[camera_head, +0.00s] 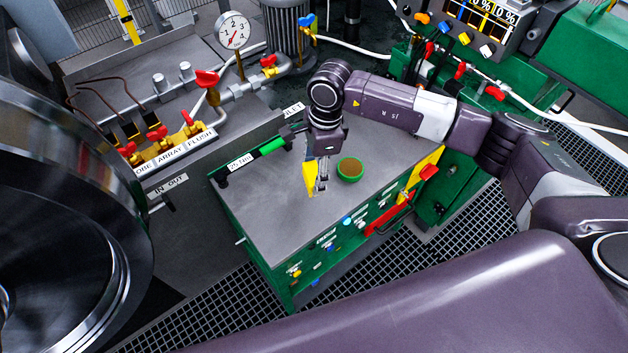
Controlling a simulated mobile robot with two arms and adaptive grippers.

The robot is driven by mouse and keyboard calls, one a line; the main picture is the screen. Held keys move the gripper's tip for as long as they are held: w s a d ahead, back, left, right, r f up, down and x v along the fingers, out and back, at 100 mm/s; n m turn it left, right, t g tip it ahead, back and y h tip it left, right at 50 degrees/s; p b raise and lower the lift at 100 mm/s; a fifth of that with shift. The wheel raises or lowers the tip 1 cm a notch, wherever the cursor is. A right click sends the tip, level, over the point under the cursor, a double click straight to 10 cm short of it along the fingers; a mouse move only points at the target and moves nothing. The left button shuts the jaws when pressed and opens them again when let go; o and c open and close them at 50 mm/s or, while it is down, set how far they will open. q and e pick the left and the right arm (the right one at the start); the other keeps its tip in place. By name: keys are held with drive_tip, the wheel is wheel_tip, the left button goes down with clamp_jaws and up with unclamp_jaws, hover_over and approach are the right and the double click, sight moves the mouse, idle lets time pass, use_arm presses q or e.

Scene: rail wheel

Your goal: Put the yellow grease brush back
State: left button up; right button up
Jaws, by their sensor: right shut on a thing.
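The yellow grease brush (309,178) is at my right gripper (321,184), which points down over the grey top of the green cabinet (270,210). The gripper is shut on the brush; the fingers partly hide it. I cannot tell whether its lower end touches the top. A green pot (349,169) with brown contents stands on the cabinet just right of the gripper, apart from it. My left gripper is not in view.
A green-handled tool (265,148) lies at the cabinet's back edge, by a "25 Nm" label. Red-handled valves (207,78) and a gauge (233,30) stand behind. A large metal wheel (70,190) fills the left. The cabinet top's front left is clear.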

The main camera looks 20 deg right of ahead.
wheel_tip(320, 180, down, 2)
drive_tip(key=shift+s+f, duration=0.1)
drive_tip(key=shift+f, duration=0.15)
wheel_tip(320, 180, down, 3)
drive_tip(key=shift+f+p, duration=0.15)
drive_tip(key=shift+p, duration=0.45)
drive_tip(key=shift+f, duration=0.1)
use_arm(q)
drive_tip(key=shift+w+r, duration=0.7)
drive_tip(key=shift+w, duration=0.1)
use_arm(e)
drive_tip(key=shift+f, duration=0.1)
drive_tip(key=o, duration=1.1)
